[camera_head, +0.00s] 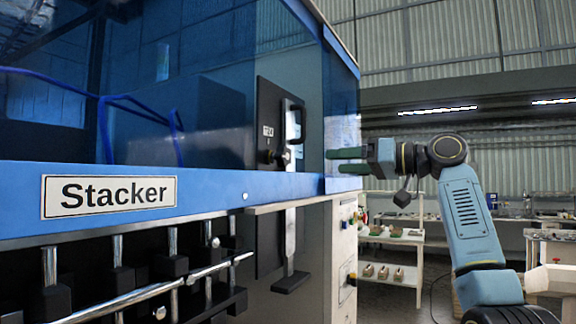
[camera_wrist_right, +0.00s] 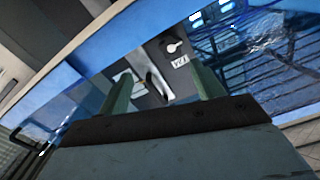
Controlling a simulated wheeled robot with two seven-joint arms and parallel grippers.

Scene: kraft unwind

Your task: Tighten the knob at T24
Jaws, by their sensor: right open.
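The T24 knob (camera_head: 282,157) is a small dark knob on a black panel (camera_head: 268,200), just below a white label (camera_head: 268,131) that reads roughly T24. In the right wrist view the knob (camera_wrist_right: 173,46) appears beyond the fingers, with its label (camera_wrist_right: 181,62) beside it. My right gripper (camera_head: 332,161) is open and empty, to the right of the knob and apart from it, its two green fingers pointing left. The open fingers (camera_wrist_right: 160,72) also show in the right wrist view. My left gripper is not in view.
A vertical handle (camera_head: 293,120) stands out from the panel beside the knob. The blue machine frame with a Stacker sign (camera_head: 109,196) and tinted window fills the left. A ledge (camera_head: 300,203) juts out below. Shelves (camera_head: 400,255) stand behind my right arm.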

